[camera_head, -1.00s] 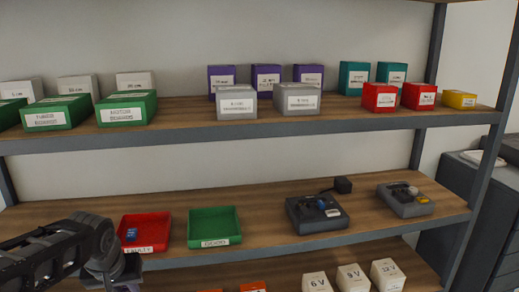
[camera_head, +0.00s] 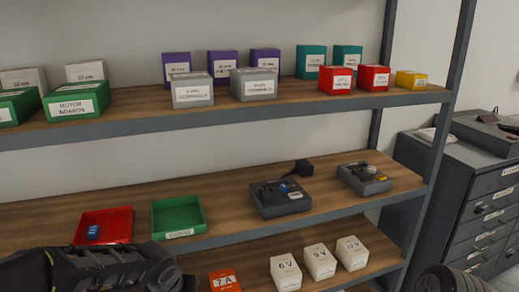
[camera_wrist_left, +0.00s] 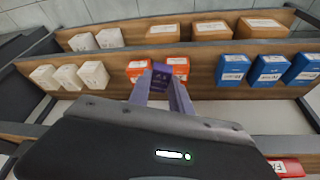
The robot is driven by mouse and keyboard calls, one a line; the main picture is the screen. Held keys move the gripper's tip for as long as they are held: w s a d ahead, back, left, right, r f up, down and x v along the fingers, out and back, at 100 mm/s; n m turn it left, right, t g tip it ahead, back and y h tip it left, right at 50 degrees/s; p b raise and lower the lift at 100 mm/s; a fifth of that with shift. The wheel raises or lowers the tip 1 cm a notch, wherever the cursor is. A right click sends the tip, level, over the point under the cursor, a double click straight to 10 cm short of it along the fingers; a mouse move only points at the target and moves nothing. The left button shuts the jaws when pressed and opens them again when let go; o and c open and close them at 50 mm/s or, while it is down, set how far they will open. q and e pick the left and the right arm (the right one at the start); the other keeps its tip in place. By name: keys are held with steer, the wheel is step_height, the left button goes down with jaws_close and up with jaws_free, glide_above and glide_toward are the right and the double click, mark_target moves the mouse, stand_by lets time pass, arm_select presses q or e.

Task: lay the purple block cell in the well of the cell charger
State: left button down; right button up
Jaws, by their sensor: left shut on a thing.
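In the left wrist view my left gripper (camera_wrist_left: 164,90) is shut on the purple block cell (camera_wrist_left: 162,74), which shows between its fingertips. In the head view only my left forearm shows at the bottom left; the fingers and cell cannot be made out. Two dark grey charger-like devices stand on the middle shelf. The left device (camera_head: 268,208) has a blue part on top and a black plug block behind it. The right device (camera_head: 372,186) has a pale knob and a yellowish mark. I cannot tell which is the cell charger, and no well is clear.
A red tray (camera_head: 122,237) holding a blue block and an empty green tray (camera_head: 160,217) stand left of the devices on the middle shelf (camera_head: 225,203). White boxes (camera_head: 319,262) stand below. Bare shelf lies between the green tray and left device. Grey drawers (camera_head: 480,190) stand right.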

arm_select(q)
steer(key=s+f, duration=0.3)
steer(key=f, duration=1.1)
steer(key=shift+s, duration=0.35)
